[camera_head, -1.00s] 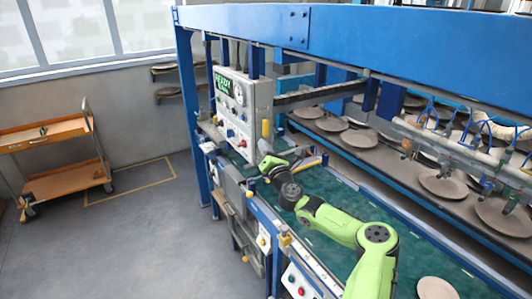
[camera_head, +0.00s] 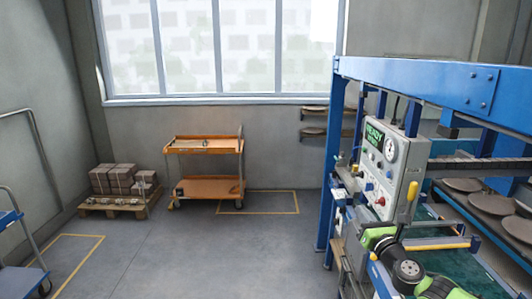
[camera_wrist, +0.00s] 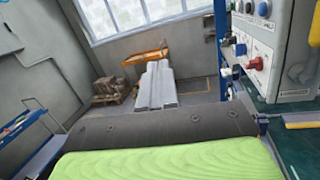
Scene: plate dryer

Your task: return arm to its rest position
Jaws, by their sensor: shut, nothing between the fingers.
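My gripper (camera_wrist: 158,66) shows in the wrist view as pale grey fingers side by side, closed with nothing between them. Behind them are a dark bracket and a green part of my arm. In the head view my green and grey arm (camera_head: 408,268) is at the bottom right, beside the control panel and over the green surface of the dryer line. The fingers cannot be made out clearly there.
The control panel (camera_head: 391,160) with its "READY" display stands close to my arm. The blue dryer frame (camera_head: 434,84) spans the right. An orange cart (camera_head: 206,146) and a pallet (camera_head: 118,205) with brown stacks stand by the far wall. The floor between is clear.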

